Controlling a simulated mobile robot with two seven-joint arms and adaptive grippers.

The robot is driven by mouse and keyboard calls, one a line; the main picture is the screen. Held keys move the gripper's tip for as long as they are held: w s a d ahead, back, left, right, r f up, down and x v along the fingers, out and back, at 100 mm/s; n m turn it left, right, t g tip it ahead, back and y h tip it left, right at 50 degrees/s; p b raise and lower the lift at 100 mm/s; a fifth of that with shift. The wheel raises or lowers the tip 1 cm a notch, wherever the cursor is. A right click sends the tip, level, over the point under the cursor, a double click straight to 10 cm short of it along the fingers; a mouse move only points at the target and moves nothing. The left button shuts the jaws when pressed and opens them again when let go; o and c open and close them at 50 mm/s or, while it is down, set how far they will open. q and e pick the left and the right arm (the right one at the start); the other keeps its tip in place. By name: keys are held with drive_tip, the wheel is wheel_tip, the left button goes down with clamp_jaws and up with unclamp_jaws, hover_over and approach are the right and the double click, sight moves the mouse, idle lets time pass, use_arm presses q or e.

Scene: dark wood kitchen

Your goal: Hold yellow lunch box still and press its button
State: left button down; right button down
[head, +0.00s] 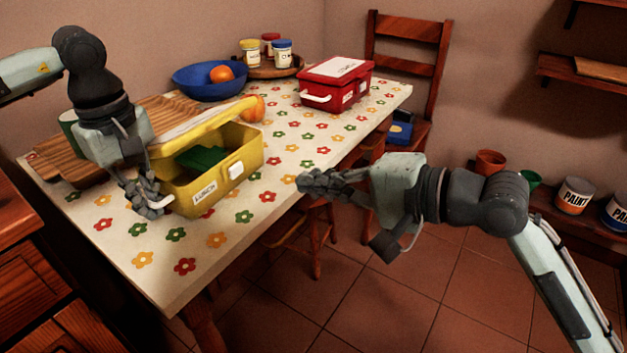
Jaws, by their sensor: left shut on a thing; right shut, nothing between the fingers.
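The yellow lunch box (226,181) stands on the flowered tabletop with its lid (205,121) raised. A green item (203,157) lies inside it. A white latch button (236,170) and a "LUNCH" label (205,192) show on its front. My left gripper (152,196) is shut on the box at its left end, by the white handle; the fingers partly hide that end. My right gripper (304,182) is shut and empty, to the right of the box and apart from it, near the table's right edge.
A red lunch box (337,82) stands further back on the table (290,133). A blue bowl (207,82) with an orange, a tray of jars (268,66) and a wooden board (62,157) are there too. A chair (408,60) stands behind. The front tabletop is clear.

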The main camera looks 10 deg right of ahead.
idle(0.3)
use_arm(q)
drive_tip(key=c, duration=1.6)
unclamp_jaws()
wheel_tip(320, 180, up, 12)
drive_tip(key=shift+s+a, duration=0.15)
drive_tip(key=shift+s, duration=0.05)
